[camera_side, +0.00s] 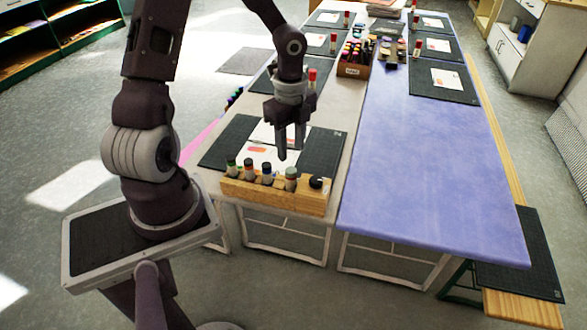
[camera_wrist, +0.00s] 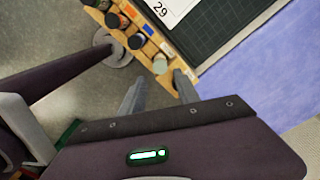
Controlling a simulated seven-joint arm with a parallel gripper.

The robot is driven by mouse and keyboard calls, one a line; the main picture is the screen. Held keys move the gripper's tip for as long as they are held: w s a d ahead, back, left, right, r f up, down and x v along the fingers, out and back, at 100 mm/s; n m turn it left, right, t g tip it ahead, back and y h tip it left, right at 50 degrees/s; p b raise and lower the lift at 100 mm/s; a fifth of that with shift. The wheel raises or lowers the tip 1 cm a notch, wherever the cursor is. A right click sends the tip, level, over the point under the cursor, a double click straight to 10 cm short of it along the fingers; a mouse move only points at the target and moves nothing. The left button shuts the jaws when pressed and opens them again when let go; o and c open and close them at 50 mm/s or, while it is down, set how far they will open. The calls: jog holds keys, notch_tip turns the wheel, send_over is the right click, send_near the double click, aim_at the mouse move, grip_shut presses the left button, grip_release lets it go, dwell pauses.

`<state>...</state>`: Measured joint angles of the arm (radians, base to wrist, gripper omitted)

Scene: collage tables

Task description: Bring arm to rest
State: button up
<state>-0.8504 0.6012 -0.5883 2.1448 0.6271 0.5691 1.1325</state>
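My gripper (camera_side: 291,154) points down above the near end of the left table, over a dark cutting mat (camera_side: 325,150) with white paper cards (camera_side: 262,156). In the side view its two fingers are apart with nothing visible between them. In the wrist view the gripper (camera_wrist: 159,76) also shows its fingers spread. A jar (camera_wrist: 160,63) in the wooden rack appears beyond the fingertips there, and contact is not visible.
The wooden rack (camera_side: 275,197) holds several capped jars along the table's front edge. A purple-blue tabletop (camera_side: 430,160) to the right is largely clear. A box of markers (camera_side: 353,70) stands farther back. A bench (camera_side: 522,306) runs along the right side.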

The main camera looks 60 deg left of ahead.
jog(key=s+d+r+n+t+y, duration=0.1)
jog(key=s+d+r+n+y, duration=0.2)
jog(key=r, duration=0.4)
jog(key=s+d+r+n+t, duration=0.1)
jog(key=s+d+r+n, duration=0.2)
jog(key=r+n, duration=0.3)
jog(key=s+d+r+n+t+h, duration=0.3)
jog(key=s+d+r+n, duration=0.3)
jog(key=s+d+r, duration=0.1)
jog(key=shift+s+d+r+t, duration=0.2)
jog(key=shift+s+d+t, duration=0.1)
jog(key=shift+s, duration=0.35)
jog(key=shift+a, duration=0.1)
